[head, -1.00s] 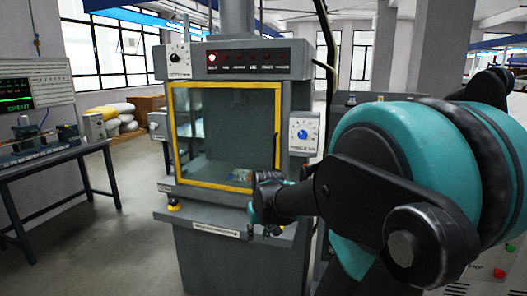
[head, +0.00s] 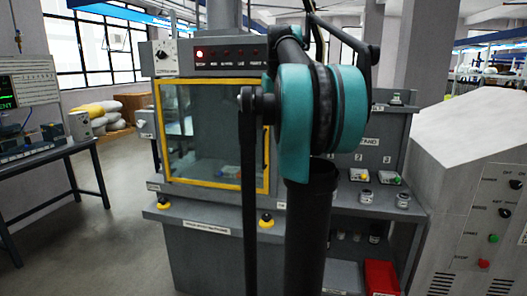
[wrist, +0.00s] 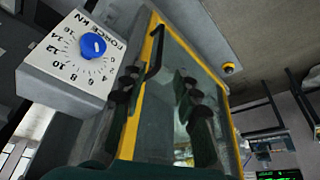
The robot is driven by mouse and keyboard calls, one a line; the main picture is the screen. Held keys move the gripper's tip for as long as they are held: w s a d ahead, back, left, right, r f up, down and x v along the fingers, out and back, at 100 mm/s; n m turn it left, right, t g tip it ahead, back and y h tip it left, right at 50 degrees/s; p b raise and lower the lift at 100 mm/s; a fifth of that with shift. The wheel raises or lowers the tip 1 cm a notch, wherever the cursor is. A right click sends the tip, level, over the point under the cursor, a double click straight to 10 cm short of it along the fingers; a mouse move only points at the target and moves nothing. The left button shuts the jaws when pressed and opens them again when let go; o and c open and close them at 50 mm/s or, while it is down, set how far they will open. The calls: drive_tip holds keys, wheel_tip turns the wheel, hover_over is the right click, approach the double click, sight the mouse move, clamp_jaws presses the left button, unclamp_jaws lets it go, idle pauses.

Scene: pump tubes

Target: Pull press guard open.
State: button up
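The press guard (head: 212,183) is a clear pane in a yellow frame on the grey press. It looks shut against the press front. My arm hides its right part and the handle in the head view. In the wrist view, the guard (wrist: 131,125) appears turned on its side, with its black bar handle (wrist: 154,52) on the yellow edge. My gripper (wrist: 124,88) is close to that edge, beside the handle's lower end in the picture. Its dark fingers look apart and empty, and I see no grip on the handle. The glass reflects them.
A force dial box (wrist: 72,58) with a blue knob sits close beside my gripper. A stand (head: 385,140) with small parts and a red bin (head: 381,277) are right of the press. A control cabinet (head: 480,170) is further right, a bench (head: 45,150) at left.

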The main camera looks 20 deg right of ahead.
sight(264, 147)
drive_tip(key=x, duration=1.6)
drive_tip(key=shift+f, duration=0.4)
clamp_jaws()
